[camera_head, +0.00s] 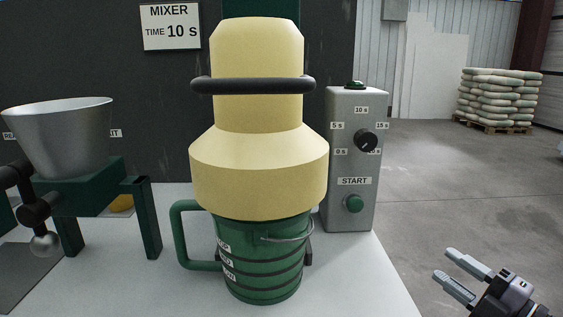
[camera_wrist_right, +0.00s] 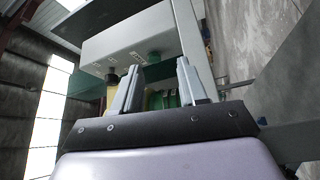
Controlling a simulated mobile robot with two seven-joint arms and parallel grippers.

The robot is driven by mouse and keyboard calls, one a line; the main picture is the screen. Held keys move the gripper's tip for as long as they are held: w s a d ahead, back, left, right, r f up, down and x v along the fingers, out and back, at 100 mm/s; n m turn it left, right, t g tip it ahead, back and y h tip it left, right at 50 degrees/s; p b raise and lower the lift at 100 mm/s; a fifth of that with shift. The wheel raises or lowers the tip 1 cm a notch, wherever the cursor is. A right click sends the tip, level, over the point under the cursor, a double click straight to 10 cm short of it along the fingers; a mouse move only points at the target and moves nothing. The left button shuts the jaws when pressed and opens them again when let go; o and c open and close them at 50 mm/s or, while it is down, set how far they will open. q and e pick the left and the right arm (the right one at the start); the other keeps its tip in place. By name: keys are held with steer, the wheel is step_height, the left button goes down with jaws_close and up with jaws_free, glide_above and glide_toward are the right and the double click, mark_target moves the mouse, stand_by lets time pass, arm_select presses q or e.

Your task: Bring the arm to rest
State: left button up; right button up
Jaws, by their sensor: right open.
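My right gripper (camera_head: 463,277) is at the lower right of the head view, off the right side of the table and over the floor. Its two fingers are apart with nothing between them. In the right wrist view the open fingers (camera_wrist_right: 158,85) also show empty, with the grey control box (camera_wrist_right: 150,40) beyond them. My left gripper is not in view.
A mixer with a cream top (camera_head: 258,165) and green base (camera_head: 262,275) stands on the white table (camera_head: 365,285). The grey control box (camera_head: 340,215) with dial and START button stands behind right. A metal funnel (camera_head: 60,135) is at left. Stacked sacks (camera_head: 497,97) stand far back on open floor.

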steer(key=s+d+f+m+g+h, duration=0.2)
steer(key=s+f+m+g+h, duration=0.3)
steer(key=s+f, duration=0.7)
steer(key=s+d+f+m+g+h, duration=0.2)
steer(key=s+f+m+h, duration=0.35)
steer(key=f, duration=0.95)
steer(key=s+a+m+t+y, duration=0.1)
steer(key=s+a+m+y, duration=0.15)
steer(key=a+m, duration=0.95)
arm_select(q)
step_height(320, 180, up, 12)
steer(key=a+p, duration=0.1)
steer(key=p, duration=1.3)
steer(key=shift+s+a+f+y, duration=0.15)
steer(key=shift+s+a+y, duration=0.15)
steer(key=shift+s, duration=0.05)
arm_select(e)
step_height(320, 180, up, 11)
steer(key=a+n, duration=0.2)
steer(key=n, duration=0.1)
steer(key=shift+s, duration=0.25)
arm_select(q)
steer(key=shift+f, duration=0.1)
arm_select(e)
steer(key=shift+f, duration=0.2)
